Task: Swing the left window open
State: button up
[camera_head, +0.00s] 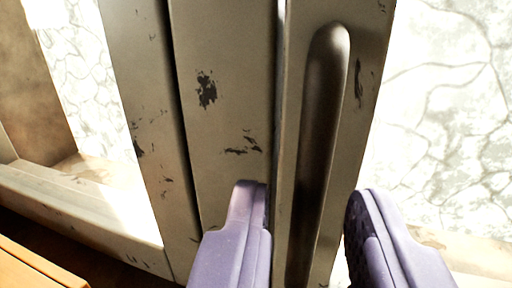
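The window frame (222,60) is grey-beige with chipped dark patches and fills the middle of the view, slightly tilted. A long rounded dark handle (322,130) runs up its right-hand stile. My gripper (310,215) is open, with two purple fingers. The left finger lies in front of the frame, left of the handle. The right finger is to the right of the handle, near the stile's right edge. The handle sits between the fingers, with gaps visible on both sides. Whether a finger touches the frame I cannot tell. The handle's lower end is at the bottom of the picture.
Bright, cracked stone-like paving (445,120) shows at the right and at the upper left. A pale sill or lower rail (85,205) crosses the lower left. An orange-brown wooden edge (30,268) is in the bottom left corner.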

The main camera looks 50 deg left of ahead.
aim_at(311, 208)
jog(key=shift+x, duration=1.55)
grip_shut()
